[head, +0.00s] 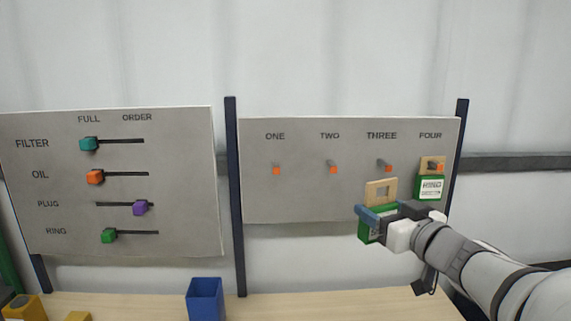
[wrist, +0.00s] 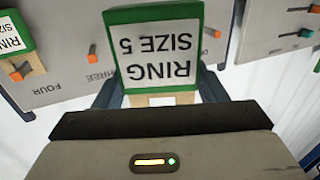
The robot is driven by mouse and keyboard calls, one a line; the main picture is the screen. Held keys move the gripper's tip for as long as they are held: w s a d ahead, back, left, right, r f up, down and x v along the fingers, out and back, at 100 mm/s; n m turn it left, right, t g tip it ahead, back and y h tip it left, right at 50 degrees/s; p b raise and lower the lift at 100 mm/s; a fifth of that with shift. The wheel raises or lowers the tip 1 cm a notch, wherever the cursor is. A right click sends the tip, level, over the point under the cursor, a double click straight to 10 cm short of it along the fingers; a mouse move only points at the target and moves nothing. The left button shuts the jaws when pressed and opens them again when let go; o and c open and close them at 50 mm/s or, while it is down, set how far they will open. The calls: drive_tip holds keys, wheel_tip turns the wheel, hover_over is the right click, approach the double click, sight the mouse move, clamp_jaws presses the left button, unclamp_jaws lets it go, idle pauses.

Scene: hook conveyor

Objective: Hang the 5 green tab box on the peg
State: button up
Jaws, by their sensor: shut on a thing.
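My gripper (head: 372,217) is shut on a green box with a tan tab, the 5 green tab box (head: 369,228). In the wrist view the box (wrist: 155,58) shows a white label reading RING SIZE 5, upside down, between the two fingers. In the head view its tab (head: 381,192) with a square hole points up, in front of the peg board (head: 300,200) and below peg THREE (head: 384,164). The box appears apart from that peg. Pegs ONE (head: 276,169) and TWO (head: 333,167) are bare, with orange tips.
Another green RING box (head: 431,188) hangs on peg FOUR, close right of the held box. The left board (head: 180,220) carries sliders for FILTER, OIL, PLUG and RING. A blue bin (head: 205,300) and yellow objects (head: 25,307) stand on the wooden table (head: 320,306).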

drive_tip(key=shift+w+a+f+n+g+y+p, duration=0.1)
drive_tip(key=shift+w+a+n+g+y+p, duration=0.45)
drive_tip(key=shift+w, duration=2.55)
drive_tip(key=shift+w+a+f+n+t+y+p, duration=0.15)
drive_tip(key=shift+w+a+y, duration=0.35)
drive_tip(key=shift+w+a, duration=1.7)
drive_tip(key=shift+w+a+r+n+g+y+p, duration=0.1)
drive_tip(key=shift+w+n+g+y+p, duration=0.35)
drive_tip(key=shift+w, duration=3.5)
drive_tip(key=shift+w+f, duration=0.15)
drive_tip(key=shift+d, duration=0.1)
